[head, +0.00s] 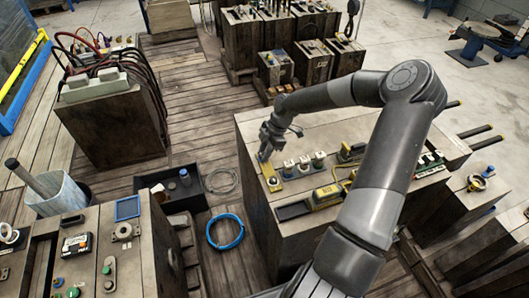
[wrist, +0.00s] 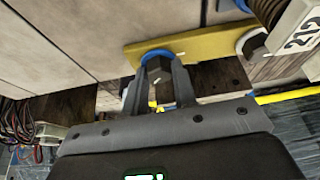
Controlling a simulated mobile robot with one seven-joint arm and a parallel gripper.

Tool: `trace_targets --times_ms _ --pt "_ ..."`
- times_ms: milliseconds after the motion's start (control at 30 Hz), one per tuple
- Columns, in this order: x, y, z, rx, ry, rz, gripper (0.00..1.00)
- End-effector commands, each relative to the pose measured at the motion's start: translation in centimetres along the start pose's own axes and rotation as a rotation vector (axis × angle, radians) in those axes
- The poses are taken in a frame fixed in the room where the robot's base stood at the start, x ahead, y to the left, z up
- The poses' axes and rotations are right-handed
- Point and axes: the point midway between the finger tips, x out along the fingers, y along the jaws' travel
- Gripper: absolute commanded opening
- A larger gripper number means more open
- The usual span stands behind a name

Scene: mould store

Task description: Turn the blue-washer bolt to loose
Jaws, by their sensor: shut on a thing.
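The blue-washer bolt (wrist: 158,68) has a dark hex head. Its blue washer (wrist: 152,54) shows as an arc above the head, against a yellow plate (wrist: 205,41). My gripper (wrist: 158,82) has one finger on each side of the bolt head and is shut on it. The head carries a small pale mark. In the head view my gripper (head: 265,155) points down at the yellow plate (head: 273,184) on the wooden block's top; the bolt there is too small to make out.
A bolt with a white washer (wrist: 252,43) sits at the plate's right end in the wrist view, near a numbered white tag (wrist: 300,35). In the head view, several white-topped fittings (head: 304,164) and a yellow device (head: 327,194) stand right of my gripper. A blue hose coil (head: 226,231) lies on the floor.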

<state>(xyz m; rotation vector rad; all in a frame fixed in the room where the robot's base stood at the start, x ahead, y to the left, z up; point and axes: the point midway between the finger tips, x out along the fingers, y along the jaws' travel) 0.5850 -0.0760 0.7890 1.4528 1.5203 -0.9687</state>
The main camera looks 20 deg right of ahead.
Motion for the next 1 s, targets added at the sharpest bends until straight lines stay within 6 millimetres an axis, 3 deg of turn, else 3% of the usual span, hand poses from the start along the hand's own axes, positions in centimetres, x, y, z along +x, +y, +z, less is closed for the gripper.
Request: trace_targets --times_ms 500,1000 --pt "0.25 0.12 0.23 -0.416 -0.002 -0.179 0.02" --pt "0.27 0.18 0.18 -0.600 -0.002 -0.255 0.02"
